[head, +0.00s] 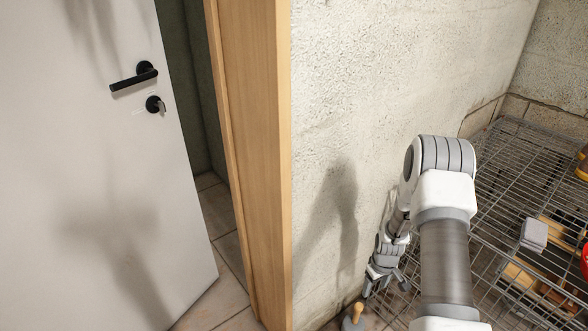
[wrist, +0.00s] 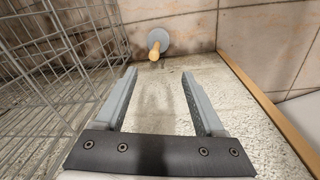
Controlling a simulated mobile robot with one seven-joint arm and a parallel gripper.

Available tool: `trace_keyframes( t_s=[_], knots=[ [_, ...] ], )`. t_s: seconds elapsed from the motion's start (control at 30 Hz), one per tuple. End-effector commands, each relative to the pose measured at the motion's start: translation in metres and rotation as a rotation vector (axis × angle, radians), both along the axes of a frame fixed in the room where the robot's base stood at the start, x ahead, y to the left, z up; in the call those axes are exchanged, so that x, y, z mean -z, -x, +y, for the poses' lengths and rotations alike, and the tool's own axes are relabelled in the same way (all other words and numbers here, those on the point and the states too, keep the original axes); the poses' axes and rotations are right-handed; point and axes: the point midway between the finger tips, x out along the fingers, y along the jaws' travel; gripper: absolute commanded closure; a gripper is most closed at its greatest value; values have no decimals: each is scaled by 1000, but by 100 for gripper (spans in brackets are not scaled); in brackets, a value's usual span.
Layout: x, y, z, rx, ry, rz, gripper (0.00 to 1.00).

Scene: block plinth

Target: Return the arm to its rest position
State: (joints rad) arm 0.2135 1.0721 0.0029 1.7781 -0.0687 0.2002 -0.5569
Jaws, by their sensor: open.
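My arm reaches out and down beside the rough wall in the head view, with its elbow raised. My gripper (head: 383,283) hangs near the wall, left of the wire rack. In the wrist view my gripper (wrist: 158,76) is open, with its two fingers apart and nothing between them. A grey round piece with a wooden handle (head: 356,313) lies below the gripper. It also shows beyond the fingertips in the wrist view (wrist: 156,45), apart from them.
A wire rack (head: 510,165) stands at the right, holding a grey block (head: 534,233) and wooden pieces. A rough wall (head: 345,110) runs close beside my arm. A white door (head: 90,190) stands ajar at the left, next to a wooden frame (head: 255,150).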

Motion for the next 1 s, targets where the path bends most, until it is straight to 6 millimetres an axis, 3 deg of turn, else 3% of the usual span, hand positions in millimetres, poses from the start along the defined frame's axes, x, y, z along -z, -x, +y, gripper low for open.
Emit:
trace_keyframes(
  t_s=[0.03, 0.1, 0.27, 0.47, 0.7, 1.0],
  knots=[
    [-28, -8, 2, 10, 3, -21, 29],
    [-60, -13, 5, 28, 5, -38, 29],
    [-130, -17, 14, 68, 6, -77, 29],
    [-213, -7, 28, 120, 1, -127, 29],
    [-301, 24, 47, 177, -12, -188, 29],
    [-385, 85, 70, 249, -42, -263, 29]
  ],
)
